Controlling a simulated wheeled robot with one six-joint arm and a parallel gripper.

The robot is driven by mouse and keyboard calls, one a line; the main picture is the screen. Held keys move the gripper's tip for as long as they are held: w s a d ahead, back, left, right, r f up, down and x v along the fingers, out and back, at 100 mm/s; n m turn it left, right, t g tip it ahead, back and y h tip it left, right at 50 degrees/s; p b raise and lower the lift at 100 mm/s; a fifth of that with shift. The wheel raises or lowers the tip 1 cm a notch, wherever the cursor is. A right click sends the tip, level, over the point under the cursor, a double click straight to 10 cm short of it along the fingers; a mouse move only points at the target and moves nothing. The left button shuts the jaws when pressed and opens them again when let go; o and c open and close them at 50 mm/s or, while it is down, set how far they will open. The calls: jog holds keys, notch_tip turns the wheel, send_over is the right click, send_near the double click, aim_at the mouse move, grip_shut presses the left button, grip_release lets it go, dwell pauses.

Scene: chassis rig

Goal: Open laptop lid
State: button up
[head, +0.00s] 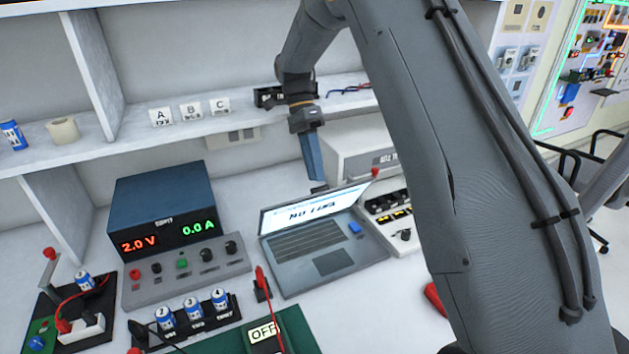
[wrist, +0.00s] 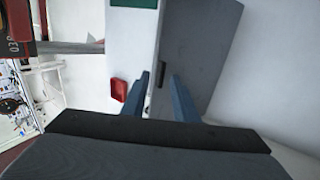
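The laptop (head: 330,265) stands on the bench with its keyboard half flat and its lid (head: 275,215) raised. The lit screen faces the head camera and shows large dark text. My gripper (head: 318,187) hangs from above, with its blue fingers pointing down just beyond the lid's top edge. I cannot tell whether they touch the lid. In the wrist view, the two blue fingers of my gripper (wrist: 161,80) are apart with nothing visible gripped between them. A dark grey panel lies past the fingers there, perhaps the lid's back.
A blue power supply (head: 162,205) stands left of the laptop. A white instrument (head: 350,150) is behind it, and a knobbed unit (head: 404,235) is at its right. A battery holder (head: 192,322) and green mat (head: 295,330) lie in front. A shelf (head: 235,110) runs behind.

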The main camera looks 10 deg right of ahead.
notch_tip(320, 180, up, 7)
jog(key=b, duration=0.1)
jog(key=shift+f, duration=0.2)
jog(key=shift+s+d, duration=0.1)
jog(key=shift+d, duration=0.05)
jog(key=shift+c, duration=0.3)
